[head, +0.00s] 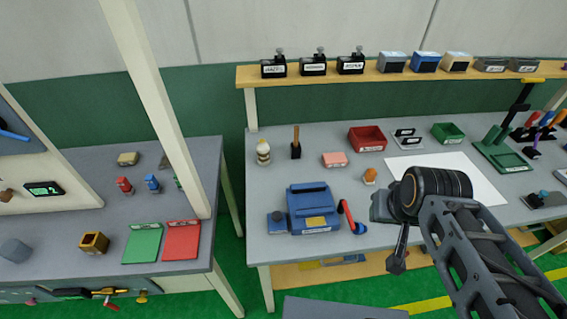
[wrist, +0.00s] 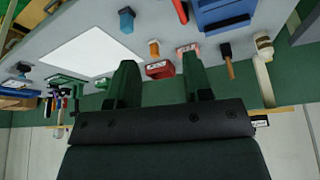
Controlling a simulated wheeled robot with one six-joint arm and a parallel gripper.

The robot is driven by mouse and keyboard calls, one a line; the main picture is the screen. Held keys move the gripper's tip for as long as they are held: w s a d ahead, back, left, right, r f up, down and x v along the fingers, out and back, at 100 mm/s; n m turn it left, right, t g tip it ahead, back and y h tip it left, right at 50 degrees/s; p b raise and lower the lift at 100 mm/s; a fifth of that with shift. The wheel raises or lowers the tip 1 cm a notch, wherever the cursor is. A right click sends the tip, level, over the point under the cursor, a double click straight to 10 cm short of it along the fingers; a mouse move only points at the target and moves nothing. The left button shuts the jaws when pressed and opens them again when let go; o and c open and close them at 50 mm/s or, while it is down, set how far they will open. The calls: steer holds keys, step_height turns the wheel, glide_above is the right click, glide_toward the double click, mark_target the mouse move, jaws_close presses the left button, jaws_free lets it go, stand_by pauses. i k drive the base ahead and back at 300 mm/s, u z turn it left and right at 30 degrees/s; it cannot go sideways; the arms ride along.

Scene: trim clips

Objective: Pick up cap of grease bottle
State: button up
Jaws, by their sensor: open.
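A small cream bottle with a dark band (head: 263,155) stands upright at the far left of the grey workbench, by the shelf post. It looks like the grease bottle; its label is not readable. Its narrower top, likely the cap (head: 262,142), is too small to make out clearly. The bottle also shows, upside down, at the upper right of the wrist view (wrist: 264,45). My gripper (wrist: 160,75) shows two green fingers spread apart with nothing held between them. It is well away from the bottle, over the bench's right half in the head view.
A wooden-handled tool (head: 296,142) and a pink box (head: 335,159) stand near the bottle. A blue machine (head: 312,208) with a red lever sits in front. A red bin (head: 367,138) is further right. The shelf (head: 300,78) holds several boxes behind.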

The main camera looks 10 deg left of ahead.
mark_target(360, 228)
steer(key=z, duration=1.5)
steer(key=k, duration=0.8)
steer(key=u, duration=1.35)
steer(key=i, duration=0.45)
steer(key=z, duration=0.15)
